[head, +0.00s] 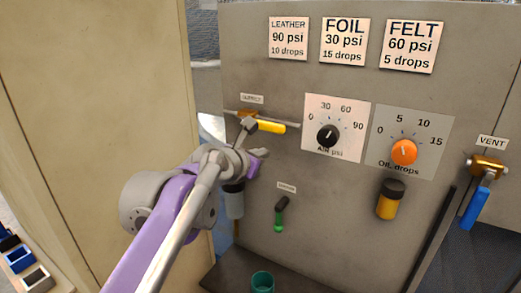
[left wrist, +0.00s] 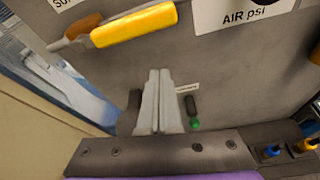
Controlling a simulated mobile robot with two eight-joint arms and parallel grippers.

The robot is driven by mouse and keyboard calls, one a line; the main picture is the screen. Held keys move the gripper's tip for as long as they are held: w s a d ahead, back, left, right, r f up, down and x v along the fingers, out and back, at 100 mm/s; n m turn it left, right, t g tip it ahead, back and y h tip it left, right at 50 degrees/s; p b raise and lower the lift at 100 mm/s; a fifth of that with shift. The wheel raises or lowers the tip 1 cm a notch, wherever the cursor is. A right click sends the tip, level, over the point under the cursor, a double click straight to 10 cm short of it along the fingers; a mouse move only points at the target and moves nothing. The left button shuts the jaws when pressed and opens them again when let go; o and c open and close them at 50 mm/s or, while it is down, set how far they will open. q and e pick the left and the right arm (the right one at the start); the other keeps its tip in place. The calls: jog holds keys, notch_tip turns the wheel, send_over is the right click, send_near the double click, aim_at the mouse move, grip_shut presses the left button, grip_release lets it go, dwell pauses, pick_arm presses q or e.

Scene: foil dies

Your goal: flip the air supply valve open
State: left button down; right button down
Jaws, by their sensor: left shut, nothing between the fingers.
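The supply valve's yellow lever (head: 271,127) sticks out to the right from its brass body (head: 246,113) on the grey panel, nearly level. A small label, hard to read, sits above it. In the left wrist view the yellow lever (left wrist: 135,25) crosses the top left, with the brass body (left wrist: 82,27) at its left end. My left gripper (head: 248,125) is shut and empty, its tips in front of the lever's left end in the head view. In the left wrist view its fingertips (left wrist: 158,73) show below the lever, with a gap in the picture. My right gripper is out of view.
The AIR psi dial (head: 327,136) and orange OIL drops knob (head: 403,152) are right of the lever. The VENT valve's blue lever (head: 475,208) hangs at far right. A green-tipped switch (head: 280,213) and teal cup (head: 262,281) are below. A tan wall (head: 95,90) stands left.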

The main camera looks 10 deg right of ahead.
pick_arm(q)
jog(key=v, duration=0.8)
jog(key=shift+w+a+r, duration=0.2)
jog(key=shift+a, duration=0.1)
jog(key=shift+w, duration=0.1)
jog(key=s+a+f+m+g+y, duration=0.2)
jog(key=s+a+f+m, duration=0.4)
jog(key=f, duration=0.7)
jog(key=s+a+f+m+g+y, duration=0.2)
jog(key=s+a+f+m+y, duration=0.1)
jog(key=s+a+f+m, duration=0.4)
jog(key=s+a+f+m+g+y, duration=0.2)
jog(key=s+a+f+m, duration=0.5)
jog(key=s+f+m, duration=0.5)
notch_tip(320, 180, down, 8)
jog(key=shift+r+m+y, duration=0.2)
jog(key=shift+m+y, duration=0.1)
jog(key=shift+m, duration=0.7)
